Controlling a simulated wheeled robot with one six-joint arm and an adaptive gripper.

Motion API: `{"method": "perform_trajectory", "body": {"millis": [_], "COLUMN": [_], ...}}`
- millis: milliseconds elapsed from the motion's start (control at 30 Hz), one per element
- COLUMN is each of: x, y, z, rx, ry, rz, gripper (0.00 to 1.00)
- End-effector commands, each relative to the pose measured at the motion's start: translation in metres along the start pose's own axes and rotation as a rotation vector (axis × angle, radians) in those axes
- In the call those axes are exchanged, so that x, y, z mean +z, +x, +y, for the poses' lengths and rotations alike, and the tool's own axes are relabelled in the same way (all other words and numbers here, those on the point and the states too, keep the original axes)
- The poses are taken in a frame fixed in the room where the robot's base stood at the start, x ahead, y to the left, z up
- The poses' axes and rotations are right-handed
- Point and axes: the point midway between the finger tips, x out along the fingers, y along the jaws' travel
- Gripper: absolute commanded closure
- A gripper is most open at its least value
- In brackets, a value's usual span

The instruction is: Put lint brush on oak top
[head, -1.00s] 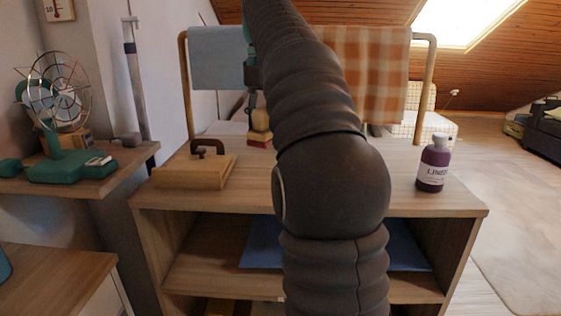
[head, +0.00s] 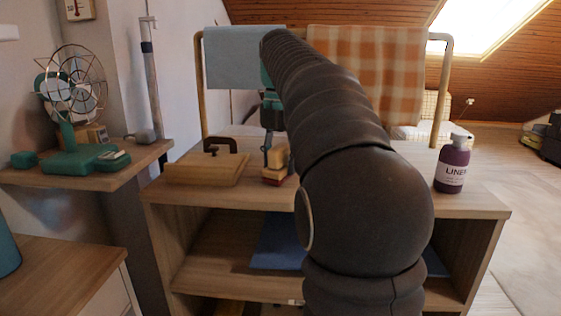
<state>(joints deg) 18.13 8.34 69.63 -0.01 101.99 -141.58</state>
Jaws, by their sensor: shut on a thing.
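The lint brush seems to be the small block (head: 279,161) with a cream and tan upper part and a red underside, in the head view left of my arm. My gripper (head: 268,155) comes down over it and is shut on it; the arm hides part of the hold. The brush is over the wooden top (head: 470,205) of the shelf unit, right of the wooden board. I cannot tell whether its red underside touches the top. Another wood top (head: 60,268) is at lower left; which one is the oak top is not clear.
A wooden board (head: 205,170) with a dark clamp-like handle (head: 222,146) stands left of the brush. A purple bottle (head: 453,165) stands at the right. A rail with a blue cloth (head: 230,60) and a checked cloth (head: 370,65) rises behind. A green fan (head: 70,120) sits on the left shelf.

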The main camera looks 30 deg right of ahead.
Motion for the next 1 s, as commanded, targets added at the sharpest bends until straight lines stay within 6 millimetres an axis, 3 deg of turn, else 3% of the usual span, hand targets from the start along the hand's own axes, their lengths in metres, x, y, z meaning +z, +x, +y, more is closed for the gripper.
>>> {"method": "perform_trajectory", "body": {"millis": [100,133,200,567,1000], "x": [0.000,0.000,0.000,0.000,0.001], "y": [0.003,0.002,0.002,-0.001,-0.063], "z": [0.000,0.000,0.000,0.000,0.001], "rx": [0.000,0.000,0.000,0.000,0.000], "ry": [0.000,0.000,0.000,0.000,0.000], "rz": [0.000,0.000,0.000,0.000,0.000], "gripper": [0.92,0.47,0.29,0.29,0.29]}}
